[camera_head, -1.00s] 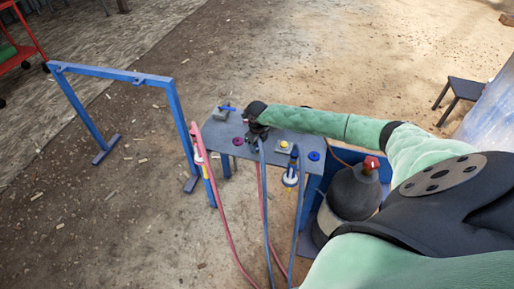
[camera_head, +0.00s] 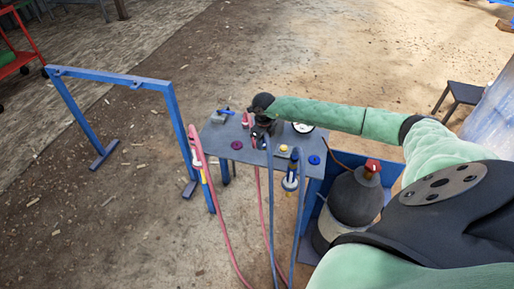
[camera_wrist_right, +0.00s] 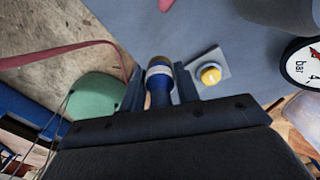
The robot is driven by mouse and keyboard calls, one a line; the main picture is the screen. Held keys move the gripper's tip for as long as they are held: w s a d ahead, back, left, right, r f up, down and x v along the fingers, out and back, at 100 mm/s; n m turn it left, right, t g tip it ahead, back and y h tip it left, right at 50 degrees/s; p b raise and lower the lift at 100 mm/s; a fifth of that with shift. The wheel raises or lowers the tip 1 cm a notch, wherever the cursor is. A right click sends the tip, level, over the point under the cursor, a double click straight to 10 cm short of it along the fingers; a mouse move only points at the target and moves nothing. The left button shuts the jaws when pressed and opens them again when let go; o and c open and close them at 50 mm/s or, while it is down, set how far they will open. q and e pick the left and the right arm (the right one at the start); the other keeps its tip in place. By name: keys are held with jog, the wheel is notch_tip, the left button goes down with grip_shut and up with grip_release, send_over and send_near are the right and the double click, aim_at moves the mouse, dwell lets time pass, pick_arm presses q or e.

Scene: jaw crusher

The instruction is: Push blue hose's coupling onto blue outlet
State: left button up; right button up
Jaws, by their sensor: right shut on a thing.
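My right gripper (camera_head: 264,134) is over the grey table (camera_head: 216,134), between the magenta disc and the yellow button. In the wrist view it (camera_wrist_right: 159,92) is shut on the blue hose's coupling (camera_wrist_right: 158,73), a blue piece with a white band and a brass-coloured rim. The blue hose (camera_head: 270,190) hangs from the gripper over the table's front edge. A blue fitting with a white collar (camera_head: 289,184) is at the table front, right of that hose; I cannot tell whether it is the blue outlet. My left gripper is not in view.
On the table are a magenta disc (camera_head: 236,145), a yellow button (camera_wrist_right: 209,74), a blue disc (camera_head: 314,160) and a pressure gauge (camera_head: 303,127). Red hoses (camera_head: 216,205) hang at left by a blue frame (camera_head: 110,75). A dark tank (camera_head: 354,195) stands at right.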

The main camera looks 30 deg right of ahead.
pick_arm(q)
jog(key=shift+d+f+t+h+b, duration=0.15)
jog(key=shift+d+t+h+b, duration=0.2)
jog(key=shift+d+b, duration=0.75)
pick_arm(e)
jog(key=s+d+r, duration=0.5)
jog(key=s, duration=0.2)
jog(key=shift+r, duration=0.2)
jog(key=shift+d, duration=0.1)
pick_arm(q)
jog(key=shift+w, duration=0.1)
pick_arm(e)
jog(key=a+r+n, duration=0.2)
jog(key=a+n, duration=1.3)
jog(key=n, duration=0.1)
jog(key=a+r+n, duration=0.3)
jog(key=a+n, duration=1.2)
jog(key=n, duration=0.1)
jog(key=shift+s+a+r, duration=0.2)
jog(key=shift+s+a, duration=0.05)
jog(key=shift+s, duration=0.2)
